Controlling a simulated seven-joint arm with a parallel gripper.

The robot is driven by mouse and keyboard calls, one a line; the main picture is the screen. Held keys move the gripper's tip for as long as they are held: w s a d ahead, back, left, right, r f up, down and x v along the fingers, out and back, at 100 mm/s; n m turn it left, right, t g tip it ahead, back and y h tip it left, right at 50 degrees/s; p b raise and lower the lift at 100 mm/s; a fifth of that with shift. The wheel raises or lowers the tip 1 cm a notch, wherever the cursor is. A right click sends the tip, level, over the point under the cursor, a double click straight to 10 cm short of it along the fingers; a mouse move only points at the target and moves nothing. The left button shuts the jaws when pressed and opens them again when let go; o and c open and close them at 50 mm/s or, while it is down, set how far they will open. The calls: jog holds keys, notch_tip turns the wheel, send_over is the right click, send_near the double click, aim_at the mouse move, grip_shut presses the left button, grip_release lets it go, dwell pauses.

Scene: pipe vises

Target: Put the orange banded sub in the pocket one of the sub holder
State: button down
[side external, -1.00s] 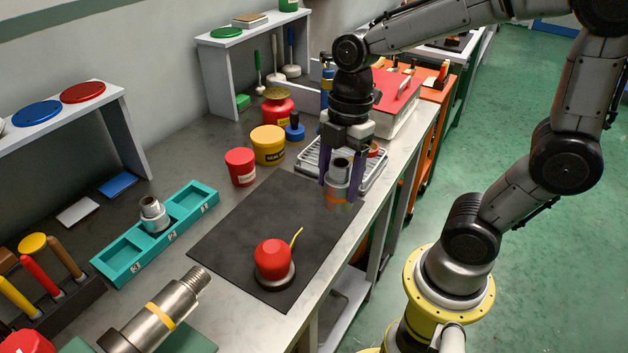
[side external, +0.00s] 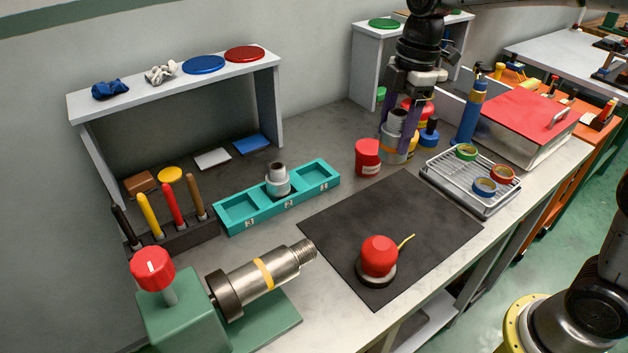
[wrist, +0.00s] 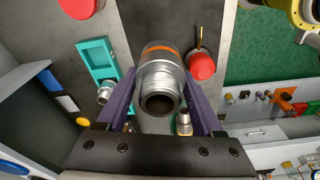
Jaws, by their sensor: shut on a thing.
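My gripper (side external: 397,140), with purple fingers, is shut on the orange banded sub (side external: 394,128), a grey metal threaded piece. It holds the sub upright above the bench, by the red tub. In the wrist view the sub (wrist: 160,80) sits between both fingers, its orange band showing beyond the collar. The teal sub holder (side external: 233,227) lies to the left, apart from my gripper, with three pockets marked 3, 2 and 1 from left to right. Another grey sub (side external: 278,181) stands in the middle pocket. Pocket one (side external: 315,174), at the right end, is empty.
A red tub (side external: 367,157) stands between my gripper and the holder. A dark mat (side external: 335,225) carries a red-capped object (side external: 379,257). A wire tray (side external: 470,182) with tape rolls is at right. A large steel shaft (side external: 262,275) lies in front of the holder.

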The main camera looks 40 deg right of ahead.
jog(key=shift+n, duration=0.3)
jog(key=w+a+f, duration=0.1)
jog(key=w+f, duration=0.3)
jog(key=w, duration=0.2)
jog(key=w+a+f, duration=0.2)
jog(key=w+f, duration=0.3)
jog(key=w, duration=0.1)
jog(key=w+a+f, duration=0.1)
jog(key=w+f, duration=0.4)
jog(key=w, duration=0.2)
jog(key=shift+a, duration=0.35)
jog(key=shift+w+f, duration=0.1)
jog(key=shift+f, duration=1.6)
jog(key=shift+f, duration=0.15)
jog(key=shift+c, duration=0.2)
grip_release()
